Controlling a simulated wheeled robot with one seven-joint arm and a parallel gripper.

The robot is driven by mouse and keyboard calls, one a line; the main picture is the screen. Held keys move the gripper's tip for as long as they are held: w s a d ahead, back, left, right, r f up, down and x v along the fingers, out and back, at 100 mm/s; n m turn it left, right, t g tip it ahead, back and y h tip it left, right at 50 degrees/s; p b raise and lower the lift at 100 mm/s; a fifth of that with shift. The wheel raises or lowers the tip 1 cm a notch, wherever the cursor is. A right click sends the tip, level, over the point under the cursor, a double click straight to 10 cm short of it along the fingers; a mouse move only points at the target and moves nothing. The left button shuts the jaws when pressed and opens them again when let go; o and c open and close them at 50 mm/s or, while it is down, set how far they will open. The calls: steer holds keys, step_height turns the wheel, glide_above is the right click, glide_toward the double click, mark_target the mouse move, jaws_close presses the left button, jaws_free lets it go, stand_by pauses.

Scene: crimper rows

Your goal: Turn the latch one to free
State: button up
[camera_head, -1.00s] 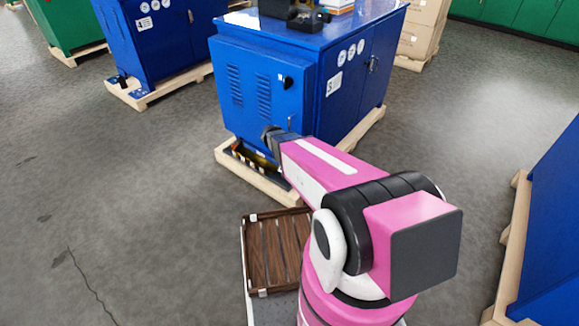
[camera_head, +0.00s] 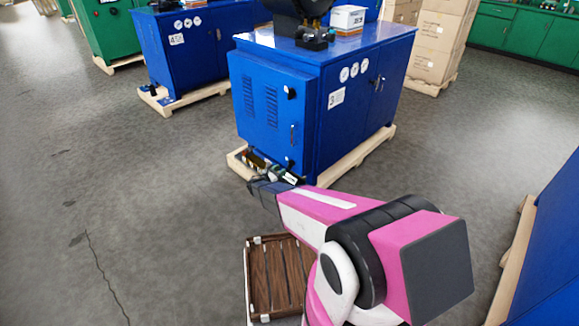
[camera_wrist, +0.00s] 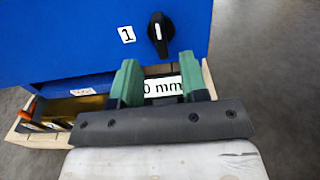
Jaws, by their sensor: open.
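Latch one is a black knob (camera_wrist: 160,32) with a white line, low on the blue cabinet door, beside a "1" label (camera_wrist: 127,35). Its white line stands close to upright. The lower knob also shows in the head view (camera_head: 290,163). My gripper (camera_wrist: 160,85) is open, with two green fingers apart and nothing held. The fingers are below the knob in the wrist view, not touching it. In the head view my gripper (camera_head: 268,186) is in front of the cabinet's lower edge. A second black knob (camera_head: 290,92) is higher on the door.
A low bay with yellow and dark items (camera_wrist: 85,108) and a "0 mm" label (camera_wrist: 163,87) lies under the door, partly behind my fingers. The cabinet stands on a wooden pallet (camera_head: 350,150). A brown slatted crate (camera_head: 275,280) is near my arm. Open floor lies left.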

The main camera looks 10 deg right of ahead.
mark_target(290, 168)
steer(key=x, duration=0.7)
steer(key=shift+w+d, duration=0.15)
steer(key=shift+d, duration=0.05)
jaws_close()
